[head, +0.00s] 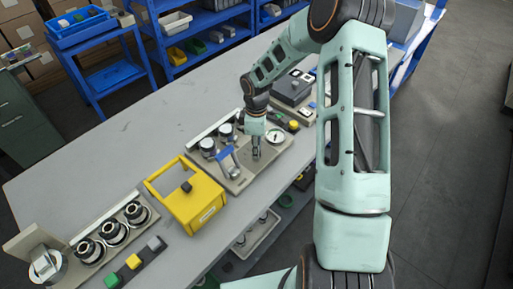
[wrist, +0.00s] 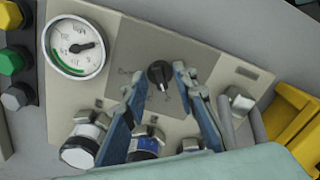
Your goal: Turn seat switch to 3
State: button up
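The seat switch is a small black rotary knob (wrist: 160,73) on a beige panel (wrist: 120,45) in the wrist view. Markings around it are too small to read. My gripper (wrist: 160,82) is open, its two blue-grey fingers apart, with the knob between or just beyond the fingertips. I see gaps on both sides and cannot tell how far above the panel the tips are. In the head view my gripper (head: 256,152) points down over the panel (head: 233,185), and the knob is hidden there.
A round dial gauge (wrist: 76,47) sits left of the knob, and silver fittings (wrist: 84,138) line the panel. Coloured buttons (wrist: 10,61) are further left. A yellow box (head: 192,205) stands beside the panel. The far grey tabletop (head: 125,125) is clear.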

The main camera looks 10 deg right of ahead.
grip_shut()
jog(key=shift+m+b, duration=0.3)
jog(key=shift+f+m+b, duration=0.1)
jog(key=shift+m+b, duration=0.6)
jog(key=shift+m, duration=0.2)
jog(key=shift+m+b, duration=1.25)
jog(key=shift+m, duration=0.95)
jog(key=shift+o, duration=0.7)
grip_release()
jog(key=shift+r, duration=0.25)
